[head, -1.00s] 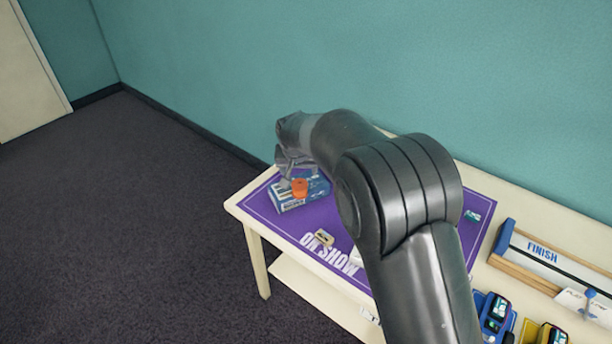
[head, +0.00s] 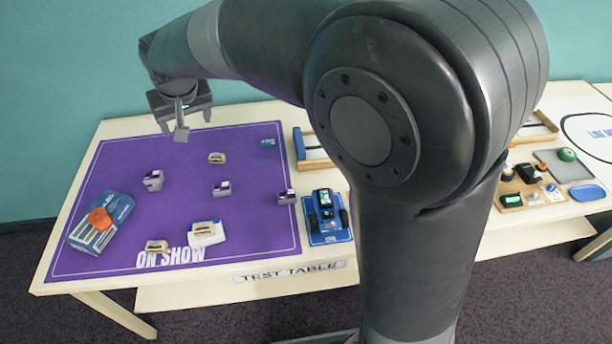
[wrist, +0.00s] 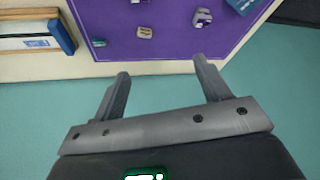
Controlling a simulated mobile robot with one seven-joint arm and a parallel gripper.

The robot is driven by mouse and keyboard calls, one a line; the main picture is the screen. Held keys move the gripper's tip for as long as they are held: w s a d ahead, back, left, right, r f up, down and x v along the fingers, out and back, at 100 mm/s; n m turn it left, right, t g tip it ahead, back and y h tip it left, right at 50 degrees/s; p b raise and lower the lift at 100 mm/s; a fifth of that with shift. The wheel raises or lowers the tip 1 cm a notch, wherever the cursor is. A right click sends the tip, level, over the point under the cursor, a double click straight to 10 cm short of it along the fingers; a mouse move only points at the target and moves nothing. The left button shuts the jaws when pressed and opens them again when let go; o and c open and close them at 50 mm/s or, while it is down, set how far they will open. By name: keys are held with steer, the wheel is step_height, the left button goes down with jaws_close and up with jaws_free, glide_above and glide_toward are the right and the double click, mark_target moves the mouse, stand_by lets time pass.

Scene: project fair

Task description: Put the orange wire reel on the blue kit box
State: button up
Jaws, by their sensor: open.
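The orange wire reel (head: 100,219) sits on top of the blue kit box (head: 84,237) at the left end of the purple mat in the head view. The box lies at an angle on the mat. My gripper (head: 184,124) is open and empty, raised near the back edge of the table, well apart from the reel and box. In the wrist view my gripper (wrist: 160,80) shows two spread fingers with nothing between them. A corner of the blue kit box (wrist: 243,4) shows at the top right there; the reel is out of that view.
The purple mat (head: 255,215) carries several small grey and tan items and a white card box (head: 205,234). A blue toy car (head: 326,212) stands right of the mat. The teal wall (head: 60,100) is close behind the table. My arm hides part of the table.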

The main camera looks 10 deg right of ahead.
steer(key=s+d+r+m, duration=0.15)
steer(key=s+d, duration=0.35)
steer(key=d, duration=0.5)
steer(key=s+d+r+m, duration=0.1)
steer(key=s+d+r, duration=0.25)
steer(key=d, duration=0.65)
steer(key=s+d+f+m+t+h, duration=0.1)
steer(key=s+d+f+h, duration=0.1)
steer(key=s+d, duration=0.9)
steer(key=s+f, duration=0.1)
steer(key=s, duration=0.3)
steer(key=shift+f+m, duration=0.35)
